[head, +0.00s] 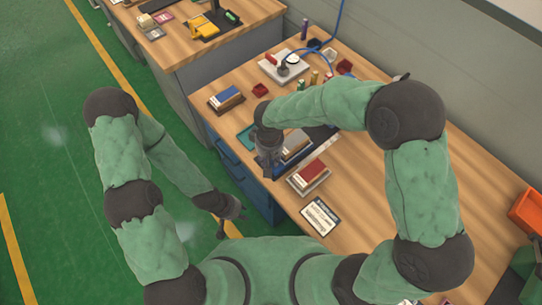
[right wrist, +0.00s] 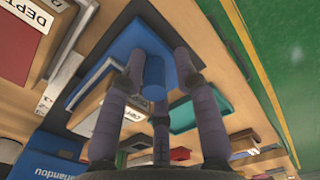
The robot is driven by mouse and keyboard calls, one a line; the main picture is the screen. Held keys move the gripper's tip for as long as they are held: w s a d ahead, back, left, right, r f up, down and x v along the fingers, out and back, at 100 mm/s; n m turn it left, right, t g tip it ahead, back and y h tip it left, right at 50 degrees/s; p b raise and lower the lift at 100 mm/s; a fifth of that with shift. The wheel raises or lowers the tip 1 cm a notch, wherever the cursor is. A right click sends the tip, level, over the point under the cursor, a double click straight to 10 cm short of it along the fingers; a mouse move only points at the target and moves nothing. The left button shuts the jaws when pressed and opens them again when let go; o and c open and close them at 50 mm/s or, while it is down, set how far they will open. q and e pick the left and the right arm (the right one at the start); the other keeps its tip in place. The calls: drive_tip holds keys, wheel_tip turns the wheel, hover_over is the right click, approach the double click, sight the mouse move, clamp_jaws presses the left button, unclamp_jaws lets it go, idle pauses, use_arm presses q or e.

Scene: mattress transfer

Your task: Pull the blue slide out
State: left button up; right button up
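The blue slide (right wrist: 138,45) shows in the right wrist view as a flat blue piece with a rounded tab. In the head view my right gripper (head: 270,165) points down at the table's front edge, beside a grey-topped block (head: 296,145); I cannot make out the slide there. My left gripper (head: 232,215) hangs low in front of the table, fingers apart and empty.
On the wooden table (head: 365,200) stand a red-topped block (head: 310,174), a blue-topped block (head: 227,96) and a white label card (head: 320,215). A white board (head: 286,67) with a blue cable lies farther back. Green floor (head: 50,120) is free at left.

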drive_tip(key=shift+w, duration=0.1)
drive_tip(key=shift+r, duration=0.55)
wheel_tip(320, 180, up, 11)
